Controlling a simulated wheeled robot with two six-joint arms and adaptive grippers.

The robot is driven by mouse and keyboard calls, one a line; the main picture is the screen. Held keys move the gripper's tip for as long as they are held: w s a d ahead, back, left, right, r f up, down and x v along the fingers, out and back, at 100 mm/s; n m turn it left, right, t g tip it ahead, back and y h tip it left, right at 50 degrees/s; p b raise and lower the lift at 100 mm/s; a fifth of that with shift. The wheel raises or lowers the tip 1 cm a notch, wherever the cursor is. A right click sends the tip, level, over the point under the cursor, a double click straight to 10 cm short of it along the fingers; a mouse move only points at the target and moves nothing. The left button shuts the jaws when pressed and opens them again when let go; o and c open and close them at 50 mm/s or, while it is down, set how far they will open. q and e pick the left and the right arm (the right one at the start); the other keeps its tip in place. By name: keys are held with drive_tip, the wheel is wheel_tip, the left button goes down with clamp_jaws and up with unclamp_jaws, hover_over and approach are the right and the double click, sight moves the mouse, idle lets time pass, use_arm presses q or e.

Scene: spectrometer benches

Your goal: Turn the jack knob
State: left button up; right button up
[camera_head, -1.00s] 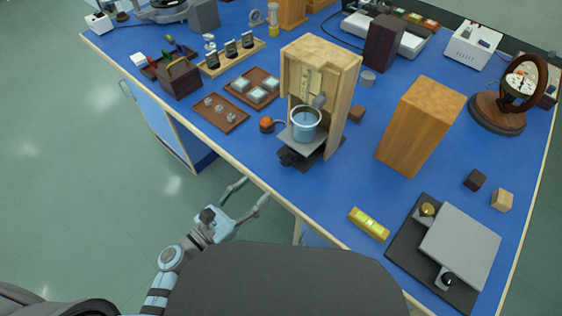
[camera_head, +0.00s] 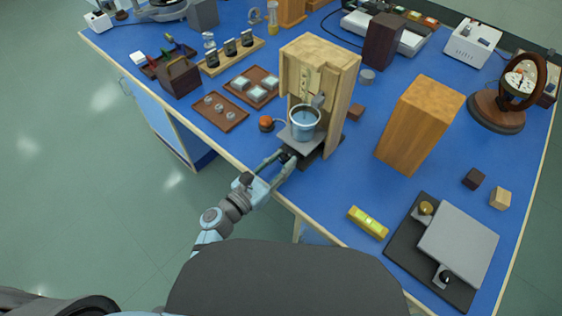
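The lab jack (camera_head: 321,148) is a dark, low stand with a grey top plate near the front edge of the blue bench. Its dark knob (camera_head: 287,155) faces the front left and is partly hidden by my fingers. A blue-white cup (camera_head: 304,122) of liquid stands on the jack, in front of a wooden stand (camera_head: 343,103). My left gripper (camera_head: 287,157) reaches over the bench edge with one finger on each side of the knob. A gap shows between the fingers, but whether they touch the knob is too small to tell. My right gripper is out of view.
A round orange-topped item (camera_head: 266,123) sits just left of the jack. Brown trays (camera_head: 222,117) lie farther left. A wooden block (camera_head: 420,126) stands to the right, and a yellow level (camera_head: 368,222) lies front right. The bench between level and jack is clear.

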use_arm(q)
drive_tip(key=c, duration=0.4)
drive_tip(key=shift+c, duration=0.2)
drive_tip(key=shift+n, duration=0.4)
drive_tip(key=n+p, duration=0.1)
drive_tip(key=n, duration=0.2)
drive_tip(key=shift+n+p, duration=0.35)
drive_tip(key=shift+n, duration=1.15)
drive_tip(key=shift+f, duration=0.1)
drive_tip(key=o, duration=1.2)
